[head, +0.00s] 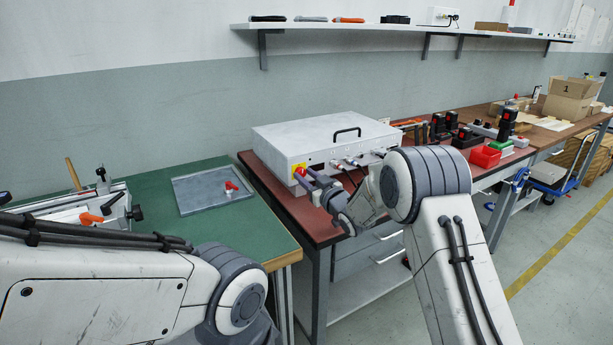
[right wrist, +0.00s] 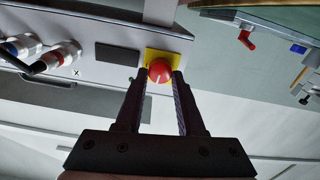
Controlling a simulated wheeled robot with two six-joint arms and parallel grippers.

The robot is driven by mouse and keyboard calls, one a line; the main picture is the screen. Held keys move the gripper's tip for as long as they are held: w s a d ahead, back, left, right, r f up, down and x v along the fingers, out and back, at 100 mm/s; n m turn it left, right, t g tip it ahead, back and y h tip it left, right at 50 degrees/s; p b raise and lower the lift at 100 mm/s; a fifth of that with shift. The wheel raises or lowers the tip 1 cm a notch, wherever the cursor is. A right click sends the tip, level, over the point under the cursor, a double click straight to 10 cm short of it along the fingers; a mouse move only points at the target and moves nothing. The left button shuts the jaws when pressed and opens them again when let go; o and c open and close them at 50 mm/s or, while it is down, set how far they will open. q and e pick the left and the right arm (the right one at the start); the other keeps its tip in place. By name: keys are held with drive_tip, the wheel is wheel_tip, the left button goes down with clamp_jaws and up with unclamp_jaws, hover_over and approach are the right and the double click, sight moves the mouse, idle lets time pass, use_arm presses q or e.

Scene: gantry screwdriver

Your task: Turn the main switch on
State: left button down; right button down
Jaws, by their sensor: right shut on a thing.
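The main switch is a red knob (right wrist: 160,69) on a yellow plate (right wrist: 176,57), on the front of a white-grey box (head: 290,137). In the head view the switch (head: 298,169) shows near the box's left front corner, partly covered by my fingers. My right gripper (head: 304,175) reaches it from the front. In the right wrist view the fingers of this gripper (right wrist: 162,78) stand on either side of the knob and are shut on it. I cannot tell the knob's turn position. My left arm shows at lower left, but its gripper is out of view.
Connectors and cables (head: 350,161) sit on the box front, right of the switch. The box stands on a brown bench (head: 270,190). A green table (head: 225,230) with a grey tray (head: 190,200) and a red-handled part (head: 230,187) is to the left.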

drive_tip(key=m+p, duration=0.1)
drive_tip(key=m, duration=0.3)
drive_tip(key=shift+d+p, duration=0.1)
drive_tip(key=shift+p, duration=0.25)
drive_tip(key=m+p, duration=0.1)
drive_tip(key=m, duration=0.3)
drive_tip(key=shift+m+p, duration=0.4)
drive_tip(key=m+p, duration=0.1)
drive_tip(key=m, duration=0.2)
drive_tip(key=shift+w+d+m, duration=0.1)
drive_tip(key=shift+m, duration=0.2)
drive_tip(key=m+p, duration=0.2)
drive_tip(key=m, duration=0.2)
drive_tip(key=shift+f, duration=0.15)
drive_tip(key=shift+m, duration=0.3)
drive_tip(key=c, duration=0.5)
unclamp_jaws()
drive_tip(key=shift+d, duration=0.1)
